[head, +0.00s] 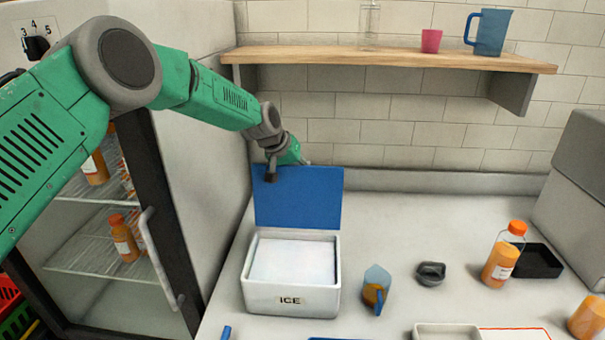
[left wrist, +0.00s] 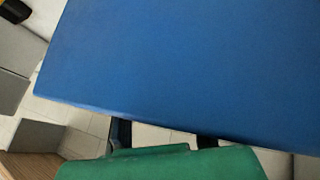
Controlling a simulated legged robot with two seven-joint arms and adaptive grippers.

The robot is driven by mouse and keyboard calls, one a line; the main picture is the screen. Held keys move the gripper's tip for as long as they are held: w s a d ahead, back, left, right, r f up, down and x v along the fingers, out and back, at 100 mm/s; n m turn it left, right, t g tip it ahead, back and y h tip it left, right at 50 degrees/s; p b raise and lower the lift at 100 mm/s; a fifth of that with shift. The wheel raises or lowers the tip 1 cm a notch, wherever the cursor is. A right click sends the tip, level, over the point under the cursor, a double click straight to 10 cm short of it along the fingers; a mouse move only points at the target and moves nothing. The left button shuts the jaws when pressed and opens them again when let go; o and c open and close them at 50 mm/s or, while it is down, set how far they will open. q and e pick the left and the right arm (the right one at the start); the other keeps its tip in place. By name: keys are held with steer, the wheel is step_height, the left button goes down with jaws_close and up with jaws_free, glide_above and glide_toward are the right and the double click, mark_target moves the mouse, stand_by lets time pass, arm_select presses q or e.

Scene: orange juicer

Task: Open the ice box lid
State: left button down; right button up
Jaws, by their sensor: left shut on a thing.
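The white ice box (head: 291,297), marked ICE, stands on the counter with its top open and pale contents showing. Its blue lid (head: 299,198) stands raised, roughly upright, at the back of the box. My left gripper (head: 271,172) is at the lid's upper left edge and is shut on it. In the left wrist view the lid (left wrist: 190,65) fills most of the picture. The dark fingers of my left gripper (left wrist: 163,138) partly show at its edge, their tips hidden. My right gripper is not in view.
A wooden shelf (head: 390,59) hangs above, holding a pink cup (head: 431,41) and a blue jug (head: 491,33). A small jug (head: 376,289), a dark grey object (head: 430,273) and a juice bottle (head: 502,258) stand right of the box. A fridge (head: 190,200) stands at left.

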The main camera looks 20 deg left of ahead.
arm_select(q)
steer(key=shift+a+f, duration=0.15)
steer(key=shift+a, duration=0.1)
steer(key=c, duration=1.3)
jaws_free()
steer(key=shift+c, duration=0.2)
steer(key=shift+o, duration=0.4)
steer(key=shift+s+a, duration=0.15)
steer(key=v, duration=1.1)
steer(key=shift+r, duration=0.2)
steer(key=shift+s+a+r, duration=0.1)
steer(key=shift+r, duration=0.15)
